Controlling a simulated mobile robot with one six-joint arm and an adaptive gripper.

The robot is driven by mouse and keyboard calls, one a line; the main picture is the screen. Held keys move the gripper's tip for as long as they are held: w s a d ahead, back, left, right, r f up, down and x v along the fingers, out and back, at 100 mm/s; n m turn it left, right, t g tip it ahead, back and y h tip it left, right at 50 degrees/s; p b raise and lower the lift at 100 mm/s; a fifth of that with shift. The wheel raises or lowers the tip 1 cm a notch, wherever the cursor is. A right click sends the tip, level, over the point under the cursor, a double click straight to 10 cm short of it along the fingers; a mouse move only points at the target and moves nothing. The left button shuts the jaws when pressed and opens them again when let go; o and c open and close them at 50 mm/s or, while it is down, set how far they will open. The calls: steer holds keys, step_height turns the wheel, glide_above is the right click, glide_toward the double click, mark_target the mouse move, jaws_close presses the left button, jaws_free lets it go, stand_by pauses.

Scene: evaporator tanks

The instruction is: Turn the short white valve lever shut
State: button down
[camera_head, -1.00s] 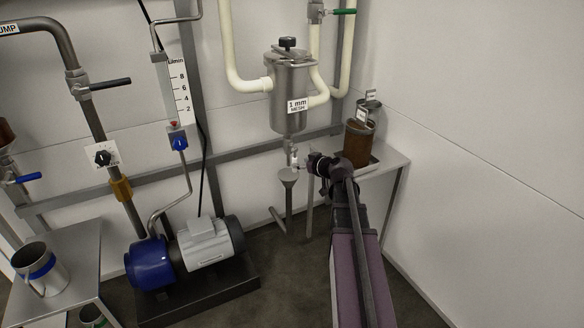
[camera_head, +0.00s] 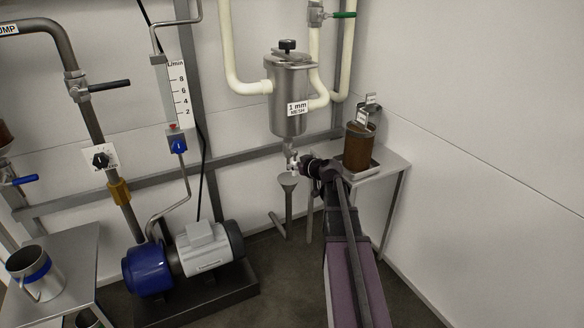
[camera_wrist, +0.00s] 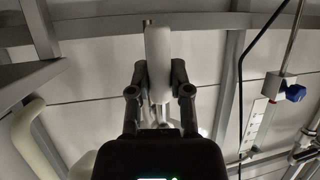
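The short white valve lever (camera_wrist: 158,60) is large in the wrist view, standing upright between the two fingers of my gripper (camera_wrist: 160,75). The fingers are drawn in against its left and right sides. In the head view the small white lever (camera_head: 294,160) is below the steel strainer housing (camera_head: 289,95), above a grey funnel (camera_head: 288,181). My gripper (camera_head: 305,165) reaches it there from the right. The fingertips are too small to make out in that view. The valve body behind the lever is largely hidden in the wrist view.
A brown-filled container (camera_head: 357,147) stands on a tray on the small table (camera_head: 390,165) close right of my arm. A blue and grey pump (camera_head: 180,260) is on the floor at left. Cream pipes (camera_head: 229,45) run above. A green-handled valve (camera_head: 342,15) is higher up.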

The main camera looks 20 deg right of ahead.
steer(key=shift+a, duration=0.15)
steer(key=shift+d+n, duration=0.3)
stand_by(0.5)
steer(key=shift+d, duration=0.1)
steer(key=shift+d+r+n+h+p, duration=0.3)
steer(key=shift+d+n+h, duration=0.25)
steer(key=shift+n+h, duration=0.25)
steer(key=shift+d+r+n+h+p, duration=0.25)
steer(key=shift+d+n+h, duration=0.3)
steer(key=shift+n+h, duration=0.3)
steer(key=shift+d+r+n+h+p, duration=0.25)
steer(key=shift+d+n+h, duration=0.35)
steer(key=shift+n, duration=0.35)
steer(key=c, duration=0.5)
jaws_free()
steer(key=shift+a, duration=0.1)
steer(key=shift+c, duration=0.2)
